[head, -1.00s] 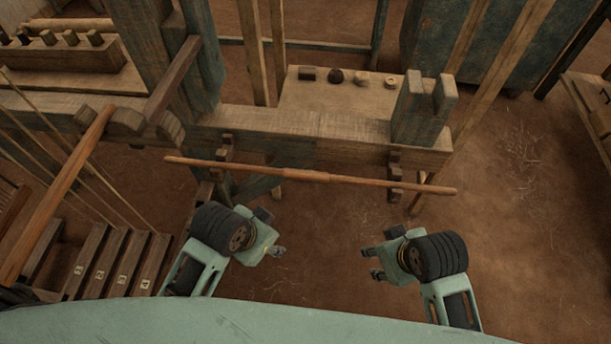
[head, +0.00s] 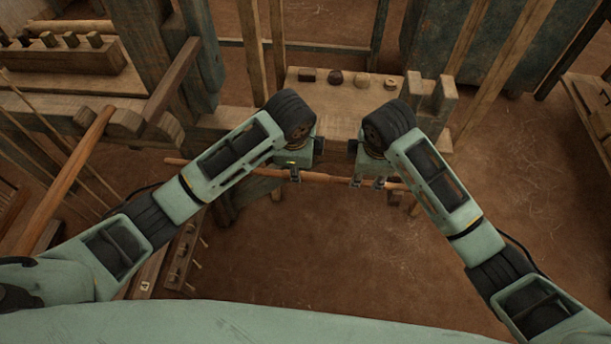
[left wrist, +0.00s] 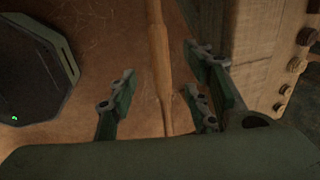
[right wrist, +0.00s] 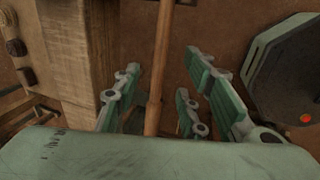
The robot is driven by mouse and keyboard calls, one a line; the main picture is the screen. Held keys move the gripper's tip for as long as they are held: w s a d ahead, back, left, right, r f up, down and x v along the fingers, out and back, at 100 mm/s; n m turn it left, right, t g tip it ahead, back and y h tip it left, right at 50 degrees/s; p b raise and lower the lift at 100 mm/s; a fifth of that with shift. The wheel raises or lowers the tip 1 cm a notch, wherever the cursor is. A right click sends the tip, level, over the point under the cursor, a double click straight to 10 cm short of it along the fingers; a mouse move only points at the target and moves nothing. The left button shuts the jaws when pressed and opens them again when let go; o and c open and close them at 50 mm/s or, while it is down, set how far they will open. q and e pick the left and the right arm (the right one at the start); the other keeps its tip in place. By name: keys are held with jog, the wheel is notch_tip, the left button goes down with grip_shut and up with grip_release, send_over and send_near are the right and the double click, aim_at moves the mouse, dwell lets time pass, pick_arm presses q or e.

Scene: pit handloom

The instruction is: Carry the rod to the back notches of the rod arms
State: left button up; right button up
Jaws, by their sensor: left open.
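The rod (head: 333,178), long, thin and brown with a thicker middle, runs across in front of the loom's front beam. My left gripper (head: 294,173) is at the rod, just left of its middle. In the left wrist view the rod (left wrist: 158,50) passes between its spread fingers. My right gripper (head: 368,182) is at the rod further right. In the right wrist view the rod (right wrist: 160,60) runs between its parted fingers. The notches cannot be made out.
A notched post (head: 440,100) stands at the beam's right end. A long sloping pole (head: 65,180) is at the left. Bare floor (head: 310,240) lies below the rod.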

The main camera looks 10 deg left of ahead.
aim_at(306, 177)
pick_arm(q)
jog(key=shift+x, duration=3.95)
pick_arm(e)
jog(key=shift+x, duration=3.95)
pick_arm(q)
jog(key=c, duration=0.9)
pick_arm(e)
jog(key=c, duration=0.9)
pick_arm(q)
grip_shut()
pick_arm(e)
grip_shut()
